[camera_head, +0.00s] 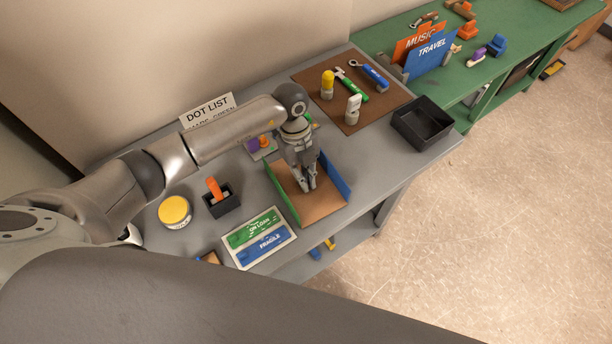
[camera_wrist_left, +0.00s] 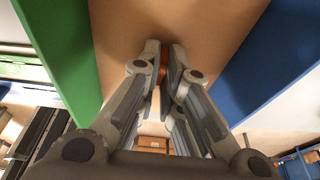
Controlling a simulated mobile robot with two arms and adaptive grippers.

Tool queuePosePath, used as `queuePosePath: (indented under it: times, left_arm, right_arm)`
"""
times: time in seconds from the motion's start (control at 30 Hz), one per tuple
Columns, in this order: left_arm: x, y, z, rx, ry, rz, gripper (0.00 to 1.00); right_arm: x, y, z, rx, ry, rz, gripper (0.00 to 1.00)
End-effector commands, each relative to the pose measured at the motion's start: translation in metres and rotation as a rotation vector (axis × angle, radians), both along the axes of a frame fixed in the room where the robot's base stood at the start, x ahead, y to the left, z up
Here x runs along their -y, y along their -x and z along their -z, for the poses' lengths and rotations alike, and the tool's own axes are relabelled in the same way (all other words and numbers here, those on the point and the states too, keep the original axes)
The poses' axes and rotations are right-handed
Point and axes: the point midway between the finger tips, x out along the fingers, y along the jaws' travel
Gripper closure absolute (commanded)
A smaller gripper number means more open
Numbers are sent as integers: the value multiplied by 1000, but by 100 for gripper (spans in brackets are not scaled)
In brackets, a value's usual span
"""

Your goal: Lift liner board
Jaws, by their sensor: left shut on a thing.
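The liner board (camera_head: 322,207) is a flat brown panel between a green side wall (camera_head: 282,191) and a blue side wall (camera_head: 335,176) on the grey table. It fills the top middle of the left wrist view (camera_wrist_left: 190,22). My left gripper (camera_head: 307,187) points down over the board, its fingers shut on a small red-brown piece (camera_wrist_left: 163,70) at the board's face. This piece looks like a grip tab of the board, mostly hidden by the fingers. I cannot tell whether the board is resting or raised. My right gripper is not in view.
A label tray (camera_head: 238,262) with green and blue plates lies in front, near a yellow round tin (camera_head: 174,211) and a small dark box (camera_head: 222,203). A brown tool mat (camera_head: 340,118) and an empty black bin (camera_head: 425,123) are at the back right.

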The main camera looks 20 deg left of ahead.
Motion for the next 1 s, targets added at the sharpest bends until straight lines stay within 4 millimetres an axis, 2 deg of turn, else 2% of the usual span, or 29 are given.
queuePosePath:
  times: [1.0]
  left_arm:
    - [0,0,-50,1,1,1,100]
  right_arm:
    - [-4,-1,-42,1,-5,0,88]
